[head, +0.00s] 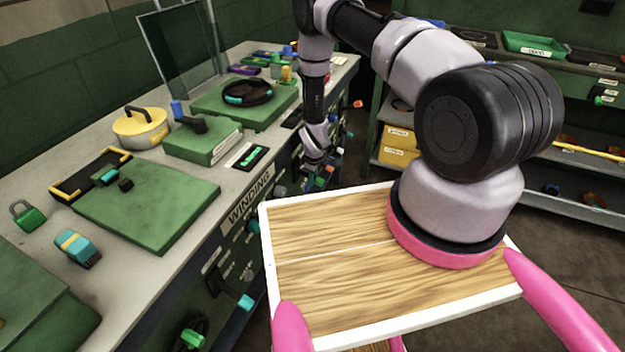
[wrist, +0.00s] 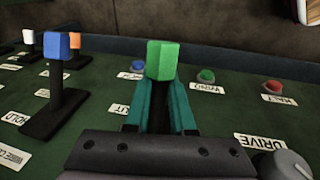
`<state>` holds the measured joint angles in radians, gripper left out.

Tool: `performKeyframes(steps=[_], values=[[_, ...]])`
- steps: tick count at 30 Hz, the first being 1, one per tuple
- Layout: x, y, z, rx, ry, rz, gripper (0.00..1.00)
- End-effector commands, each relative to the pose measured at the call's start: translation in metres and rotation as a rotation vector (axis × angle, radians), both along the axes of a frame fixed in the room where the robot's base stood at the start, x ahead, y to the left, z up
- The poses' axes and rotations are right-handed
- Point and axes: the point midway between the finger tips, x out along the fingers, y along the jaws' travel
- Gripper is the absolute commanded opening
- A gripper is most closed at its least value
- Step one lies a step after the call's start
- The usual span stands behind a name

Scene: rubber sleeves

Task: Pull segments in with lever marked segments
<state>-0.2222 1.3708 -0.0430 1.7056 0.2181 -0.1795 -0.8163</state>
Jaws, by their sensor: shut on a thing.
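My gripper (wrist: 162,118) has its teal fingers shut around the dark stem of a lever with a green knob (wrist: 162,60). The knob sticks up above the fingertips. The lever's base is hidden behind the fingers. A label beside it is partly covered and I cannot read it in full; no label reading "segments" is legible. To the left stand a blue-knobbed lever (wrist: 57,47) by a HOLD label, and orange-knobbed and white-knobbed levers behind it. In the head view my gripper is small at the bench's front panel, and the held lever cannot be made out.
A grey knob (wrist: 285,165) is at the lower right, by the DRIVE label.

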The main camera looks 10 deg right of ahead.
Motion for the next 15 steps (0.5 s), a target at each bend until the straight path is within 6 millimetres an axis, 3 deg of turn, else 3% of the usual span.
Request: performKeyframes(steps=[1, 4, 5, 6, 7, 15], values=[[-0.0083, -0.0089, -0.004, -0.008, 0.018, -0.012, 0.0], [-0.0081, -0.009, -0.0038, -0.008, 0.018, -0.012, 0.0], [-0.0082, -0.0091, -0.004, -0.008, 0.018, -0.012, 0.3], [-0.0081, -0.0092, -0.0038, -0.009, 0.018, -0.012, 0.45], [-0.0081, -0.0092, -0.0038, -0.008, 0.018, -0.012, 0.52], [-0.0073, -0.0097, -0.0034, -0.009, 0.016, -0.013, 0.52]])
